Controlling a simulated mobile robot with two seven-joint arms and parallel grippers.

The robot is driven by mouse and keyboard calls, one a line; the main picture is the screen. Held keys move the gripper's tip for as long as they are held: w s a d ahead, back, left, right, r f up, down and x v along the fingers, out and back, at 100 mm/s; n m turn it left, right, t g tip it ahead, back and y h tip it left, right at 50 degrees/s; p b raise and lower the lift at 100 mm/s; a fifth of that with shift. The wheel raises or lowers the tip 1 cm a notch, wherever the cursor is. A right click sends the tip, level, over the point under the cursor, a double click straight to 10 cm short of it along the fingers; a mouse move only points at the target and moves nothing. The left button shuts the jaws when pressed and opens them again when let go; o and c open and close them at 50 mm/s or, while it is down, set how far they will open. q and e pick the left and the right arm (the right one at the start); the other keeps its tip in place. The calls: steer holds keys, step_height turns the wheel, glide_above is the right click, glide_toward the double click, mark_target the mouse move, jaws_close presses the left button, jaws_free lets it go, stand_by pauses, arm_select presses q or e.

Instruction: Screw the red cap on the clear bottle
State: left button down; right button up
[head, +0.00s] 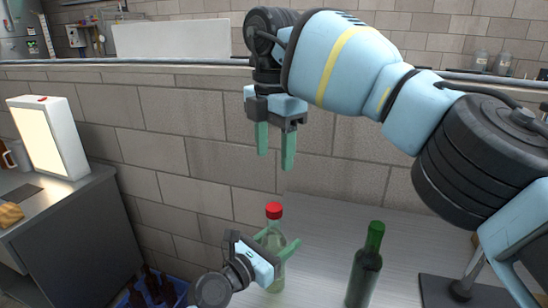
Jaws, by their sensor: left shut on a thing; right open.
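The clear bottle (273,274) stands upright on the light worktop in the lower middle of the head view. The red cap (274,210) sits on top of its neck; how tightly it is seated cannot be told. My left gripper (279,246) is shut on the clear bottle at its upper body, and its fingers hide part of the glass. My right gripper (275,150) is above the bottle and cap, fingers pointing down, open and empty, with a clear gap between it and the cap.
A dark green bottle (364,278) stands upright to the right of the clear bottle on the worktop (325,225). A brick wall is close behind. At the left are a grey cabinet (62,225) with a lit white panel (50,137) and a blue crate (150,290) with dark bottles below.

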arm_select(q)
steer(key=shift+c, duration=2.3)
jaws_free()
steer(key=v, duration=0.7)
steer(key=shift+s+a, duration=0.25)
steer(key=shift+s, duration=0.05)
